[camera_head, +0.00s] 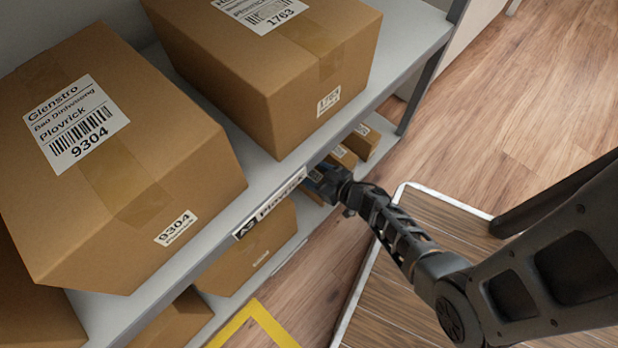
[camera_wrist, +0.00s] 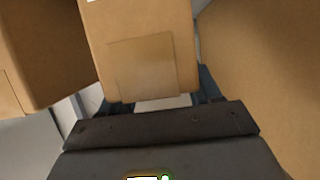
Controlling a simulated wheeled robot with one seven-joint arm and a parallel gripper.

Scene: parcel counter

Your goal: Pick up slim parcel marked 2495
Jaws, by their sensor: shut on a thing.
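My gripper (camera_head: 322,182) reaches under the upper shelf to the lower shelf in the head view. In the wrist view my gripper (camera_wrist: 152,98) is shut on a slim brown parcel (camera_wrist: 140,45), with a dark finger on each side of its near end. The parcel has a paler tape patch, and only a corner of a white label shows at the top edge. No number can be read on it, so I cannot tell whether it is 2495. In the head view my gripper and the shelf hide most of that spot.
Small parcels (camera_head: 362,141) lie beyond my gripper on the lower shelf. Large boxes marked 9304 (camera_head: 110,160) and 1763 (camera_head: 270,75) stand on the upper shelf (camera_head: 225,237). Another box (camera_head: 250,250) sits below. In the wrist view cartons flank the parcel closely (camera_wrist: 40,50).

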